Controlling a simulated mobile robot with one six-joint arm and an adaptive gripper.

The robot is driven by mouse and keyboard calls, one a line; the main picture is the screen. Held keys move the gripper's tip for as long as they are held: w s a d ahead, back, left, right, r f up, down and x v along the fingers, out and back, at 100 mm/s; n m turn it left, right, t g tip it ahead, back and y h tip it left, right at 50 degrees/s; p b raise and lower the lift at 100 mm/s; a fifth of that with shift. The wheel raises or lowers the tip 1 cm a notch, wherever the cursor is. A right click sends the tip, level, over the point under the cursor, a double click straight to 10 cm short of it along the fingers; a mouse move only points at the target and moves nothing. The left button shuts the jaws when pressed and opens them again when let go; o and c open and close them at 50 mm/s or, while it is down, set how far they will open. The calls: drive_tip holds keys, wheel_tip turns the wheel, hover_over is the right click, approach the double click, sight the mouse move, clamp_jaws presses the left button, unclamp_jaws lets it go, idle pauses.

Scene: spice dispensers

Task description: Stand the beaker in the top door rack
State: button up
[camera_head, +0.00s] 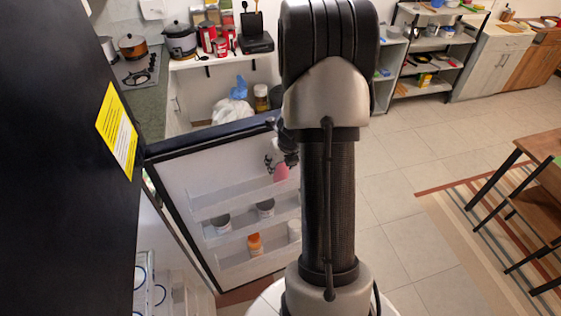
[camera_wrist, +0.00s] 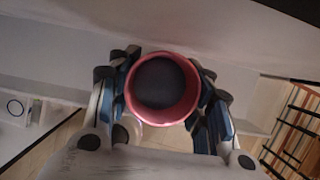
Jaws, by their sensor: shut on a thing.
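The pink beaker (camera_wrist: 133,104) sits between the fingers of my gripper (camera_wrist: 163,88) in the wrist view, which looks into its round open mouth. My gripper is shut on it, with a finger on each side. In the head view the beaker (camera_head: 281,173) shows beside my arm, at the right end of the top door rack (camera_head: 230,199), and my gripper (camera_head: 279,163) is partly hidden by my arm. I cannot tell whether the beaker's base touches the rack floor. The visible left part of the top rack is empty.
The fridge door (camera_head: 177,172) stands open. Lower door racks hold several jars and an orange-topped bottle (camera_head: 255,243). The dark fridge side (camera_head: 60,180) stands at the left. A counter with pots and a shelf of cans lie behind the door.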

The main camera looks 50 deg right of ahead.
drive_tip(key=shift+f, duration=0.1)
drive_tip(key=o, duration=1.2)
drive_tip(key=shift+o, duration=0.2)
drive_tip(key=shift+r, duration=0.35)
drive_tip(key=p+v, duration=0.5)
drive_tip(key=v, duration=0.6)
drive_tip(key=shift+s+r+p, duration=0.25)
drive_tip(key=shift+s+p, duration=0.05)
drive_tip(key=shift+p, duration=0.1)
drive_tip(key=shift+a, duration=0.15)
